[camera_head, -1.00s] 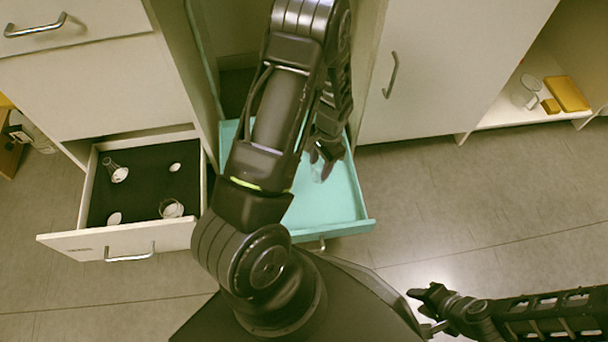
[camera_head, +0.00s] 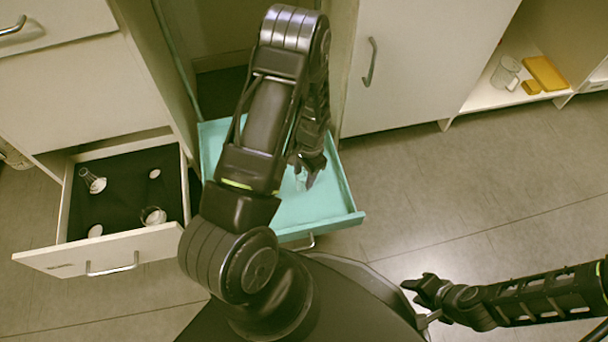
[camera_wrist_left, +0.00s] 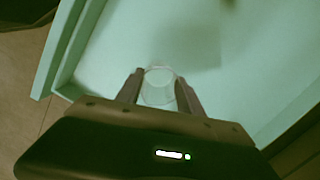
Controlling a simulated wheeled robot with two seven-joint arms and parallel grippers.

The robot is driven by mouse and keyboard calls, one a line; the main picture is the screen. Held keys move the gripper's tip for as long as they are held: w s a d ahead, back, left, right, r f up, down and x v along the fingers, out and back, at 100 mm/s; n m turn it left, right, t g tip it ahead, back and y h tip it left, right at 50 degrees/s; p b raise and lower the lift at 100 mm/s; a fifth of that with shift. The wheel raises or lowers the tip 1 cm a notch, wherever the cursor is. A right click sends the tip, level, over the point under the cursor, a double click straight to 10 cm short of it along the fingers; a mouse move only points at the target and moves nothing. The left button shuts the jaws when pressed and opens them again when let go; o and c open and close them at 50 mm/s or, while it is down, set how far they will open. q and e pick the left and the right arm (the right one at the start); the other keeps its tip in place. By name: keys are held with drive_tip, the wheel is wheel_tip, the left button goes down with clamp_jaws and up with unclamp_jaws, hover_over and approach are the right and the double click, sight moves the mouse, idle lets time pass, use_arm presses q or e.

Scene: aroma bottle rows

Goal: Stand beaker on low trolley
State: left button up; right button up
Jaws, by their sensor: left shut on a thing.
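The clear glass beaker (camera_wrist_left: 158,88) is between the two fingers of my left gripper (camera_wrist_left: 159,92) in the left wrist view. The gripper is shut on it. Only a faint part of the beaker (camera_head: 300,181) shows there. I cannot tell whether its base touches the tray. My left arm hides the tray's left part. My right gripper (camera_head: 416,290) is at the lower right over the floor, away from the tray; its finger opening is unclear.
An open drawer (camera_head: 125,247) left of the tray holds several pieces of glassware and white items on a dark liner. A closed cabinet door (camera_head: 425,60) stands behind right. The right floor is clear.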

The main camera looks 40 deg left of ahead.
use_arm(q)
drive_tip(key=shift+r, duration=0.1)
drive_tip(key=o, duration=1.3)
drive_tip(key=shift+o, duration=0.2)
drive_tip(key=shift+r, duration=0.4)
wheel_tip(320, 180, up, 11)
drive_tip(key=w+p, duration=0.1)
drive_tip(key=p, duration=0.3)
drive_tip(key=shift+w+d+p, duration=0.2)
drive_tip(key=shift+p, duration=0.15)
